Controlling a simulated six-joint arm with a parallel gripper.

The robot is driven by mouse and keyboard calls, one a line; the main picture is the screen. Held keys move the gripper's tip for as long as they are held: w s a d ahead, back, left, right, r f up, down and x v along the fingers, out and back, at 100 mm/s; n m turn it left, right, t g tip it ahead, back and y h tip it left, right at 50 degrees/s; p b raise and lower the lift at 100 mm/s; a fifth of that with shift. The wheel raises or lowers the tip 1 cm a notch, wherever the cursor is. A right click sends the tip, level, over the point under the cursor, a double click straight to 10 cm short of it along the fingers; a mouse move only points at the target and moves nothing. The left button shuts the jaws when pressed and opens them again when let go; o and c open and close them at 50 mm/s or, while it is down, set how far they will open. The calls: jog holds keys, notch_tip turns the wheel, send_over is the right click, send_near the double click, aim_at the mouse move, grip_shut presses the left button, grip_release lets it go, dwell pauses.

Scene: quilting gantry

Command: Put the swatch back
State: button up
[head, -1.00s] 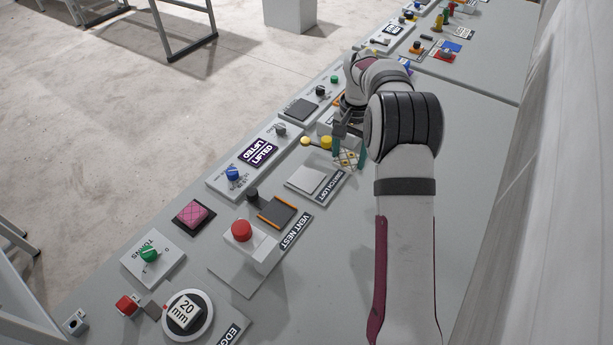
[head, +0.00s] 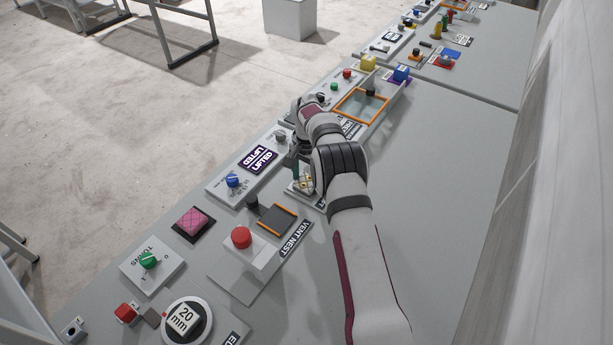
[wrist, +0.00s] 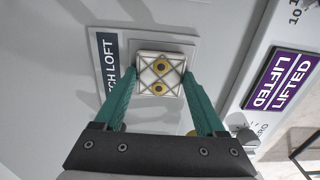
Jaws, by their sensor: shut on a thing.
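The swatch (wrist: 160,74) is a small white quilted block with crossing lines and yellow round patches. My gripper (wrist: 160,80) is shut on it, with one green finger at each side. In the head view my gripper (head: 297,172) is low over the swatch loft, and the swatch (head: 306,184) shows partly behind my arm. The swatch loft (wrist: 108,62) is a pale plate with a dark label, its grey pad around and beneath the swatch. I cannot tell whether the swatch touches the pad.
The LIFTED panel (head: 259,161) stands just left of the loft. The vent nest (head: 277,219), with an orange-edged pad, and a red button (head: 241,237) are nearer. An orange-framed tray (head: 361,105) lies beyond. The bench to the right is clear.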

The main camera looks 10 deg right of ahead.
aim_at(307, 182)
jog(key=o, duration=1.4)
notch_tip(307, 182, up, 12)
jog(key=s+a+r+n, duration=0.1)
jog(key=s+a+r, duration=0.1)
jog(key=s+r, duration=1.05)
jog(key=s+a+f, duration=0.1)
jog(key=s, duration=0.9)
jog(key=s+a+f+n+y, duration=0.1)
jog(key=s, duration=0.9)
jog(key=s+a+f+n, duration=0.1)
jog(key=s+f, duration=0.1)
jog(key=s, duration=0.8)
jog(key=shift+s+f+y, duration=0.1)
jog(key=shift+y, duration=0.3)
